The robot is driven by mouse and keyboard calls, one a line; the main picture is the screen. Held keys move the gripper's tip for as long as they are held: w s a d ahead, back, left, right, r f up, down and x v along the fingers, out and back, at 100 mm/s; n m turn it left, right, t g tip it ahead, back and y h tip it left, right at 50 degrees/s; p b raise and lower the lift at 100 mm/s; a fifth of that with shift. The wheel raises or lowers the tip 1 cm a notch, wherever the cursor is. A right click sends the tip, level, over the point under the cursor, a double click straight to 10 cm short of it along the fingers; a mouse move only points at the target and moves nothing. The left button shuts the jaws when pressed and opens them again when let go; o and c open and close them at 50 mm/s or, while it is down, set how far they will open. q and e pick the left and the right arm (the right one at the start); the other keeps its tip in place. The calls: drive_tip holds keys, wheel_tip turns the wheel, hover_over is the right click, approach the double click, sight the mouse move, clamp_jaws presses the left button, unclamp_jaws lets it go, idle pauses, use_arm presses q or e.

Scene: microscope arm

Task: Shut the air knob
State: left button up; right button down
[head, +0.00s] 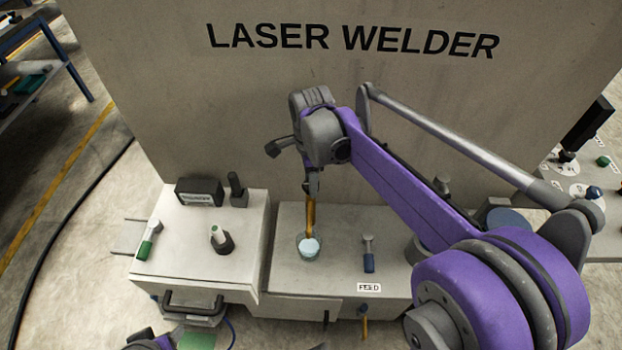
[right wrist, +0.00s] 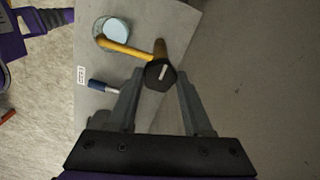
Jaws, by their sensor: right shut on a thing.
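A dark six-sided knob (right wrist: 160,74) with a white line on its face sits at the end of a curved amber pipe (right wrist: 125,48) in the right wrist view. No air label is readable on it. My right gripper (right wrist: 160,78) has a finger on each side of this knob and is shut on it. In the head view my right gripper (head: 313,186) is at the top of the amber pipe (head: 310,215), hiding the knob. A dark and purple part of what looks like my left arm shows at the bottom left; its fingers cannot be made out.
A round cup with a pale blue top (head: 309,248) stands at the pipe's foot. A blue-handled lever (head: 369,256) is beside it, above a FEED label (head: 369,288). The LASER WELDER panel (head: 250,100) rises behind.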

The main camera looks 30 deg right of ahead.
idle(0.4)
drive_tip(key=shift+c, duration=1.5)
unclamp_jaws()
wheel_tip(320, 180, up, 11)
drive_tip(key=shift+p, duration=0.45)
drive_tip(key=shift+f, duration=0.1)
drive_tip(key=s+a+f+n+t+p, duration=0.1)
drive_tip(key=s+a+f+n+t, duration=0.1)
drive_tip(key=s+f+n, duration=0.4)
drive_tip(key=s+a+f+n+t+p, duration=0.1)
drive_tip(key=s+a+f+n+t, duration=0.2)
drive_tip(key=s+f+n, duration=0.3)
drive_tip(key=s+a+n, duration=0.1)
drive_tip(key=s+n, duration=0.3)
drive_tip(key=n, duration=0.5)
